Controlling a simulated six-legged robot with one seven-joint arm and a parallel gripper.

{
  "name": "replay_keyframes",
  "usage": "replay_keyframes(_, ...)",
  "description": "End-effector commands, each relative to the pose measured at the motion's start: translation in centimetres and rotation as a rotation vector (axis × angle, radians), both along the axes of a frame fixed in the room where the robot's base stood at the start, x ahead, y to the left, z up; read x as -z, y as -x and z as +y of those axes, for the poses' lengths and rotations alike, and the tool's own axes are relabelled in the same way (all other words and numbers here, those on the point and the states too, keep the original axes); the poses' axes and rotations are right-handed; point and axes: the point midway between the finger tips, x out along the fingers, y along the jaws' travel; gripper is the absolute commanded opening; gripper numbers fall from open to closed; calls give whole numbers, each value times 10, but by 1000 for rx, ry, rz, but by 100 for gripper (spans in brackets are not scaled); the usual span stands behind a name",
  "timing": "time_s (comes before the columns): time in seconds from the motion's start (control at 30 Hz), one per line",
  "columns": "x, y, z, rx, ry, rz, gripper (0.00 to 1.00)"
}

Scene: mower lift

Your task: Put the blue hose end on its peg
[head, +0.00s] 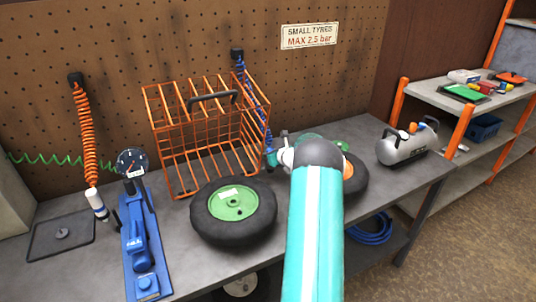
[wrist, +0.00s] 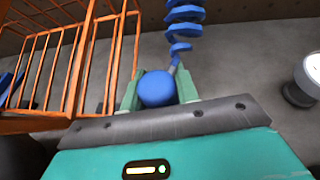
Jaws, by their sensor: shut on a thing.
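The blue coiled hose (head: 258,98) hangs from a black wall mount (head: 237,54) and runs down behind the right side of the orange wire cage. In the wrist view its coils (wrist: 184,28) lead down to a rounded blue hose end (wrist: 157,88). My gripper (wrist: 158,92) is shut on this end, with a green finger on each side. In the head view my gripper (head: 277,157) is right of the cage, above the bench, partly hidden by my teal arm. I cannot make out a peg for the blue hose.
The orange wire cage (head: 165,130) stands close on the left. A wheel with a green hub (head: 232,203) lies in front of it. A silver tank (head: 405,147) stands at the bench's right end. An orange hose (head: 85,130) and blue jack (head: 140,240) are farther left.

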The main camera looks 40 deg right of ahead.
Motion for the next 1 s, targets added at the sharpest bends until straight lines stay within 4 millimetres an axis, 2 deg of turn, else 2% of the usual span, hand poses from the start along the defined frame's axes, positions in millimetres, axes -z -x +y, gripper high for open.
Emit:
replay_keyframes(0.8, 16, 1, 0, 0, -1, 1, 0)
replay_keyframes(0.83, 16, 1, -1, 1, -1, 1, 32)
replay_keyframes(0.87, 16, 1, -1, 1, -1, 1, 38)
replay_keyframes(1.0, 17, 2, -1, 3, -1, 3, 39)
